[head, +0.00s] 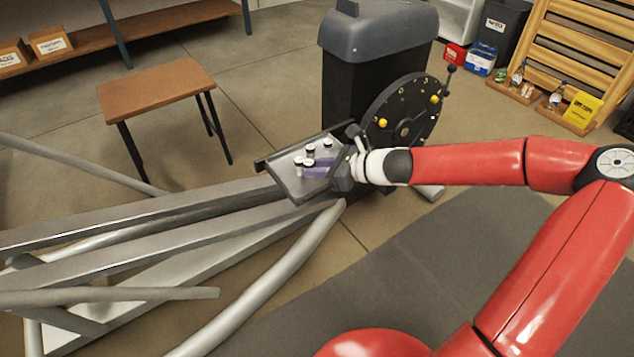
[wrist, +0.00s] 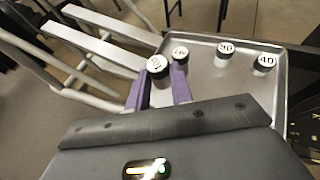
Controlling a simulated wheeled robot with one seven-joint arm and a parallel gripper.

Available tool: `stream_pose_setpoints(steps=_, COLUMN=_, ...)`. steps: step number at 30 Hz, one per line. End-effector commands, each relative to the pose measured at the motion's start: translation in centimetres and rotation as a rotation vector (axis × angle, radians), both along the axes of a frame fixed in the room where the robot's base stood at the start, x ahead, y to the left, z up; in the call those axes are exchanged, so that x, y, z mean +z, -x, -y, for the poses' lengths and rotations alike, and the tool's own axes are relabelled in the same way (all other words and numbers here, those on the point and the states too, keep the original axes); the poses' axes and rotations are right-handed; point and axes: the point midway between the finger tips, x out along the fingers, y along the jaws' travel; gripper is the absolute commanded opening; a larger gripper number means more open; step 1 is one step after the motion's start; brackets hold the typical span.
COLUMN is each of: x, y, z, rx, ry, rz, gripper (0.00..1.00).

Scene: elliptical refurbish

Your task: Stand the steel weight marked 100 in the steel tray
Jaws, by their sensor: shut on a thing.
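My gripper (wrist: 160,84) has purple fingers on both sides of a steel weight with a white top (wrist: 157,68). This held weight is upright, and the number on its top is too blurred to read surely. It also shows in the head view (head: 299,166), over the left part of the steel tray (head: 291,188). I cannot tell whether its base touches the tray floor. In the wrist view, another weight (wrist: 180,53) stands close beside it with an unclear mark. Weights that look marked 10 (wrist: 225,50) and 40 (wrist: 264,64) stand further right in the tray (wrist: 240,89).
A wooden table (head: 157,93) stands at the left. The tray floor has bare room near the right weights.

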Motion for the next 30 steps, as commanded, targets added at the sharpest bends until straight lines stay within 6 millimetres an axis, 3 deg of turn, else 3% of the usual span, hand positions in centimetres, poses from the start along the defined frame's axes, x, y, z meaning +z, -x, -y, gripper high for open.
stream_pose_setpoints(steps=10, x=-3.9, y=0.0, z=-0.1, rx=0.001, ry=-0.003, rz=-0.001, gripper=0.00)
stream_pose_setpoints(steps=22, x=-4.5, y=0.0, z=0.0, rx=0.001, ry=0.000, rz=0.000, gripper=0.00)
stream_pose_setpoints(steps=23, x=-4.5, y=0.0, z=0.0, rx=0.001, ry=0.000, rz=0.000, gripper=0.25)
stream_pose_setpoints(steps=24, x=-4.4, y=0.0, z=0.0, rx=0.001, ry=0.000, rz=0.000, gripper=0.30)
stream_pose_setpoints(steps=30, x=-4.4, y=0.0, z=0.0, rx=0.001, ry=0.000, rz=0.000, gripper=0.32)
